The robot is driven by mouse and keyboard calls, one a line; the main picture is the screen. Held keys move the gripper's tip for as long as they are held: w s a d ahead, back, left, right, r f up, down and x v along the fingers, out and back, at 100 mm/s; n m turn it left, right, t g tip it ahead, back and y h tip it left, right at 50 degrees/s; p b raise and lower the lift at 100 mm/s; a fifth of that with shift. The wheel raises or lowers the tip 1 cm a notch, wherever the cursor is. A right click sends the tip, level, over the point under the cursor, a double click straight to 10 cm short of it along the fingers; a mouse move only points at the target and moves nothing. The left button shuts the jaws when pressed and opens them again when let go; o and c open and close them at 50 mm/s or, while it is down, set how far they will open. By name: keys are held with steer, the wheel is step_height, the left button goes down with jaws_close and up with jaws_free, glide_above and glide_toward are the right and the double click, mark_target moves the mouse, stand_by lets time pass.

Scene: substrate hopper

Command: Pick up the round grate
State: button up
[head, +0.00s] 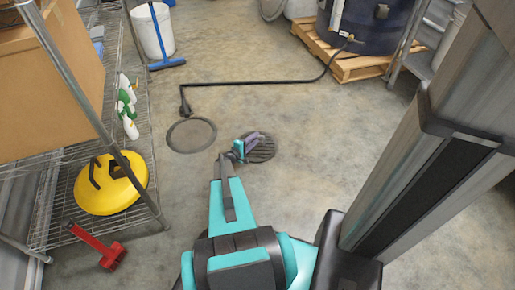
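The round grate (264,153) is a dark, slatted disc near the middle of the head view. It is at floor level or close above it; I cannot tell which. My gripper (247,146) is at the left part of the grate and covers some of it. The gripper is too small in view to tell whether its fingers are open, shut or touching the grate. To the left of the grate is a round, grey-brown drain opening (192,135) with a dark rim in the floor.
A black hose with a nozzle (185,106) lies behind the drain. A wire shelf (143,125) at left holds a yellow lid-like object (118,190) and spray bottles (128,110). A red tool (108,253) lies below. A bucket (152,32) and a pallet (350,68) stand farther back.

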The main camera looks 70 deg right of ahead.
mark_target(262, 141)
steer(key=shift+x, duration=1.2)
steer(key=shift+d, duration=0.1)
steer(key=shift+s+d+f+b, duration=0.2)
steer(key=shift+d+f+b, duration=0.05)
steer(key=shift+d+b, duration=0.35)
steer(key=shift+b+x, duration=0.7)
steer(key=shift+x, duration=1.15)
steer(key=shift+w, duration=0.15)
steer(key=shift+d+r, duration=0.1)
jaws_close()
